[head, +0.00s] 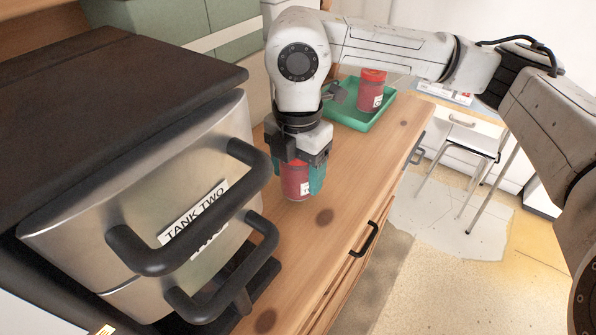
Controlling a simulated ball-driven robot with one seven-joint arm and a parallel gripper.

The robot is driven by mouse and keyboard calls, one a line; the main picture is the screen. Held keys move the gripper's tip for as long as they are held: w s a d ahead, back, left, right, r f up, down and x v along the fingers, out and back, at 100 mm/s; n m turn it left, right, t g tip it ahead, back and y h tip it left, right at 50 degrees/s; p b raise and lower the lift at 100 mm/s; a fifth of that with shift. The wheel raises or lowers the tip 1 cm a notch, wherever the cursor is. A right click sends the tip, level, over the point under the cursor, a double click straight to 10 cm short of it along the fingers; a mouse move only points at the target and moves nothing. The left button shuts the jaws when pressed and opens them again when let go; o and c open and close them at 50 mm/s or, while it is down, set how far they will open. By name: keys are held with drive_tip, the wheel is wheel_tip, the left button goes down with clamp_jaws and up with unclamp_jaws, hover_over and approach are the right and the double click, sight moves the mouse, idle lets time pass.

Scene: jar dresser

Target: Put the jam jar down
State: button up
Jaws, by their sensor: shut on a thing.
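My gripper (300,172) points down over the wooden dresser top and is shut on a red jam jar (294,180) with a pale label low on its side. Teal finger pads flank the jar and hide part of it. The jar is upright, close above or on the wood; I cannot tell whether its base touches. A second red jar (370,92) with a pale label stands upright in a green tray (350,116) farther back on the dresser top (345,185).
A steel appliance labelled TANK TWO (185,215), with thick black handles (190,240), stands close to the left of my gripper. Bare wood lies in front and to the right of the jar. The dresser's right edge drops to the floor. A stool (465,155) stands beyond.

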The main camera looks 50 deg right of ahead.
drive_tip(key=shift+f, duration=0.7)
drive_tip(key=shift+f, duration=0.15)
drive_tip(key=o, duration=1.3)
drive_tip(key=shift+o, duration=0.2)
